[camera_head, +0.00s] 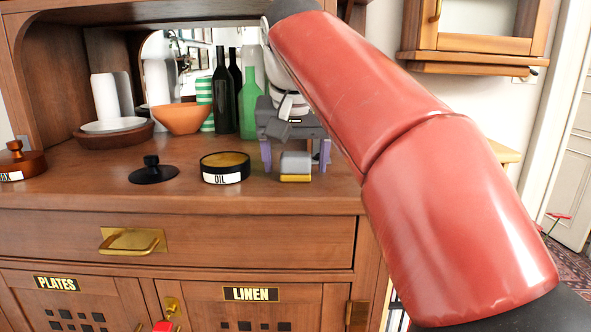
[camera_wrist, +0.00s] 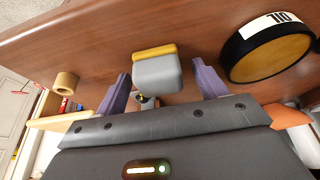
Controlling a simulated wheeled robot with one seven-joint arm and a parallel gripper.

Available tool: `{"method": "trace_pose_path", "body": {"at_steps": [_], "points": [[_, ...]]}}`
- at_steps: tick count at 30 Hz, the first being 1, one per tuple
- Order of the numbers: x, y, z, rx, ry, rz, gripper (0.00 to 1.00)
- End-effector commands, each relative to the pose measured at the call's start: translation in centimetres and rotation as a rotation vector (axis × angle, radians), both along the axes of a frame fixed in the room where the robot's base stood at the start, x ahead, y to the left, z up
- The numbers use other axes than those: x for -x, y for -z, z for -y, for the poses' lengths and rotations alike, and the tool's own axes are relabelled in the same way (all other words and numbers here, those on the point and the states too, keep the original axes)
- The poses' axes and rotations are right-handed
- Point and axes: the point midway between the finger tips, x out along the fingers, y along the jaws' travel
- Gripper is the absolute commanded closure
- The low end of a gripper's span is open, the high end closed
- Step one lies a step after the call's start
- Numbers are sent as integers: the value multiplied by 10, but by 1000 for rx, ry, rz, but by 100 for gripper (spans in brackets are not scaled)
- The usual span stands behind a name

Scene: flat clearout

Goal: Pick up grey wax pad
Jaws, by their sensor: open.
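The grey wax pad (camera_head: 296,162) sits on the wooden sideboard top, a grey block with a yellow layer along its lower front edge. In the wrist view the pad (camera_wrist: 157,73) shows its grey body and yellow strip between my fingers. My gripper (camera_head: 295,160) is open, with one purple finger on each side of the pad. In the wrist view my gripper (camera_wrist: 160,80) has a gap between each finger and the pad. Whether the fingers reach down to the sideboard top is hard to tell.
A black round tin labelled OIL (camera_head: 225,167) stands just left of the pad. A black lid (camera_head: 153,171) lies further left. Green bottle (camera_head: 250,95), dark bottles (camera_head: 222,95) and an orange bowl (camera_head: 181,119) stand behind. The sideboard's front edge (camera_head: 200,202) is close.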

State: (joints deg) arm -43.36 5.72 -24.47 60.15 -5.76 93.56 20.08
Motion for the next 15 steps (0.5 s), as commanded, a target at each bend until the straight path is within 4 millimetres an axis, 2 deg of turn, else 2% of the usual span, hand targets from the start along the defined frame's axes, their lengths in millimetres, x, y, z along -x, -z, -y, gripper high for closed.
{"method": "trace_pose_path", "body": {"at_steps": [4, 15], "points": [[0, -1, 0, 0, 0, 0, 30], [0, -1, 0, 0, 0, 0, 79]]}}
